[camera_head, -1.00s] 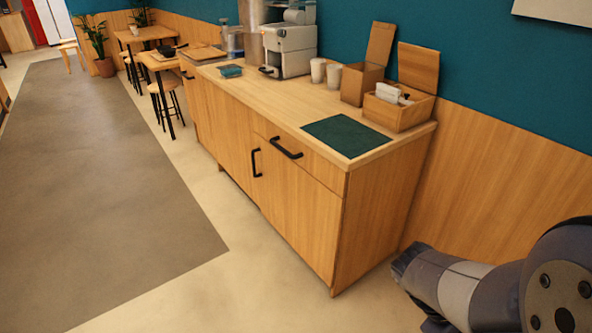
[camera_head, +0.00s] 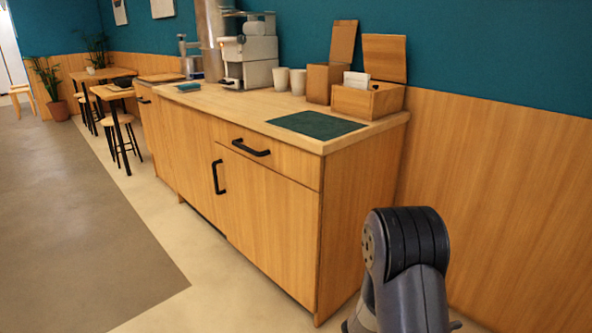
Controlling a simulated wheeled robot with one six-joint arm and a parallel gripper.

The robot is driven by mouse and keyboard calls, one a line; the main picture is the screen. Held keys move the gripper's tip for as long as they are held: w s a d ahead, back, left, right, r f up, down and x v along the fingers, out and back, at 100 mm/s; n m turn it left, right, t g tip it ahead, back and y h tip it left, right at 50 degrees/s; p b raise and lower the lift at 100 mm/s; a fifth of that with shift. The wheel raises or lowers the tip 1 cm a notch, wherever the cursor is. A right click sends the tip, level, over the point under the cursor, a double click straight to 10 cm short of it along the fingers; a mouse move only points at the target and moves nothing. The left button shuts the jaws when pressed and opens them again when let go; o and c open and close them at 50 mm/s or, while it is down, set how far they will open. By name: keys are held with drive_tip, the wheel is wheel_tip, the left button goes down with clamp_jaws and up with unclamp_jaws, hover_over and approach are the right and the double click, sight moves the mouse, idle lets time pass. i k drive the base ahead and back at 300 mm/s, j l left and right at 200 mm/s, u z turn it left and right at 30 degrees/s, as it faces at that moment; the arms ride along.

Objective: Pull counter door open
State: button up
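The wooden counter (camera_head: 365,200) stands in the middle of the head view against the wall. Its door (camera_head: 268,225) is on the front near the right end, below a drawer (camera_head: 275,158). The door looks shut and flush with the front. A vertical black handle (camera_head: 218,177) sits at its left edge. The drawer has its own slanting black handle (camera_head: 251,147) and is closed. No gripper fingers show.
A green mat (camera_head: 316,125), wooden boxes (camera_head: 366,101), white cups (camera_head: 297,82) and a coffee machine (camera_head: 248,62) stand on the counter. Small tables and stools (camera_head: 121,137) are at the back left. The floor (camera_head: 80,220) in front of the counter is clear.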

sight(273, 220)
drive_tip(key=i+j+u, duration=0.15)
drive_tip(key=i+j, duration=0.3)
drive_tip(key=i+j+u, duration=0.15)
drive_tip(key=i+j, duration=0.35)
drive_tip(key=j, duration=0.15)
drive_tip(key=i+j+u, duration=0.1)
drive_tip(key=i+j, duration=0.35)
drive_tip(key=i+j+u, duration=0.15)
drive_tip(key=i+j, duration=0.25)
drive_tip(key=i, duration=0.2)
drive_tip(key=i+j+u, duration=0.15)
drive_tip(key=i+j, duration=0.2)
drive_tip(key=i, duration=0.2)
